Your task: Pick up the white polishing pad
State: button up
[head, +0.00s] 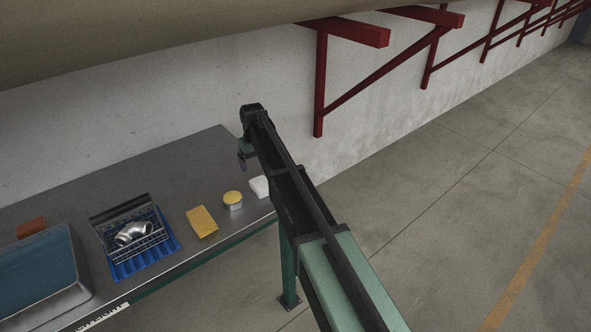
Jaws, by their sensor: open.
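The white polishing pad (259,186) lies on the grey metal table, near its right end. It is a small pale block, and my arm hides its right side. My gripper (242,164) hangs at the end of my arm, above the far right part of the table. It is up and left of the white pad in the head view and apart from it. The gripper is small and dark here; it is open, and I see nothing held in it.
A yellow-topped round tub (233,198) stands just left of the pad, then a yellow pad (202,222). Further left are a blue tray (165,251) with a wire basket and metal casting, a blue-filled basin (86,294) and an orange-brown block (31,228). The table's back stretch is clear.

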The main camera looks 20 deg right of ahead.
aim_at(261, 183)
jog(key=shift+w+f+n, duration=0.1)
jog(key=shift+f+n, duration=0.1)
jog(key=shift+n, duration=0.1)
jog(key=f+b, duration=1)
jog(key=b, duration=0.1)
jog(key=shift+d+f, duration=0.25)
jog(key=shift+f, duration=0.15)
jog(key=shift+r, duration=0.25)
jog(key=c, duration=1)
notch_tip(261, 183, up, 20)
jog(key=p, duration=2)
